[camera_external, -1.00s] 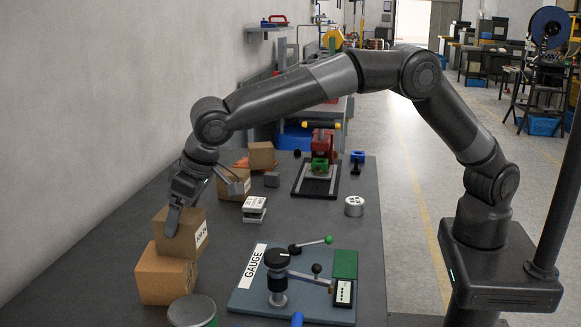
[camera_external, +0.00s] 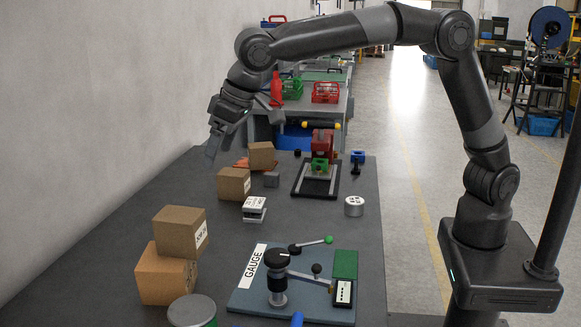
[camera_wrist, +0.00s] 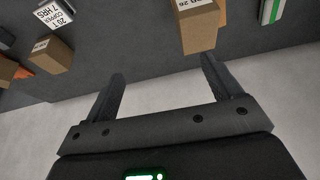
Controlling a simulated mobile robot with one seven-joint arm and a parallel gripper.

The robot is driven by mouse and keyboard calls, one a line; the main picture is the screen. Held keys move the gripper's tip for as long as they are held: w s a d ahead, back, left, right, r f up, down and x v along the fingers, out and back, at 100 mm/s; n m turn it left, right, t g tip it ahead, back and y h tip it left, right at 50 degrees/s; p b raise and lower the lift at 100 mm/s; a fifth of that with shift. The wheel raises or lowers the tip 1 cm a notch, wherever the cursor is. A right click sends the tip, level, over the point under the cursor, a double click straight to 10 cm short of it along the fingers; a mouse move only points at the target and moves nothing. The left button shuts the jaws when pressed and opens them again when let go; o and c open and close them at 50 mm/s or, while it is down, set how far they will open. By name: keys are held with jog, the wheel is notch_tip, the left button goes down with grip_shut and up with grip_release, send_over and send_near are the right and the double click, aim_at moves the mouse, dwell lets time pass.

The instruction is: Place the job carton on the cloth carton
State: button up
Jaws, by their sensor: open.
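The job carton (camera_external: 178,232), a brown box with a white label on its right side, rests on top of another brown carton (camera_external: 165,277) at the left of the bench. I take the lower one for the cloth carton; its name is not readable. The upper box sits slightly to the right on it and looks level. The stack appears in the wrist view as a labelled carton (camera_wrist: 199,32); the label is partly cut off. My gripper (camera_external: 236,124) is open and empty, raised clear of the stack, beyond it. Its spread fingers (camera_wrist: 163,70) show nothing between them.
Two other cartons (camera_external: 233,184) (camera_external: 261,155) stand further back, near a white label block (camera_external: 254,208). A round tin (camera_external: 192,311) stands close to the stack. The gauge board (camera_external: 300,285) lies to its right. The wall runs along the left.

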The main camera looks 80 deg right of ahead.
jog(key=s+d+r, duration=0.3)
jog(key=s+d, duration=0.6)
jog(key=s, duration=0.1)
jog(key=s+d+r, duration=0.3)
jog(key=s+d, duration=0.6)
jog(key=d, duration=0.1)
jog(key=s+d+f, duration=0.2)
jog(key=s, duration=0.5)
jog(key=s+d+f, duration=0.2)
jog(key=s+f, duration=0.1)
jog(key=s, duration=0.4)
jog(key=s+d+f+t, duration=0.1)
jog(key=s+d+f, duration=0.1)
jog(key=s, duration=0.4)
jog(key=shift+s+d+f, duration=0.4)
jog(key=shift+d, duration=0.2)
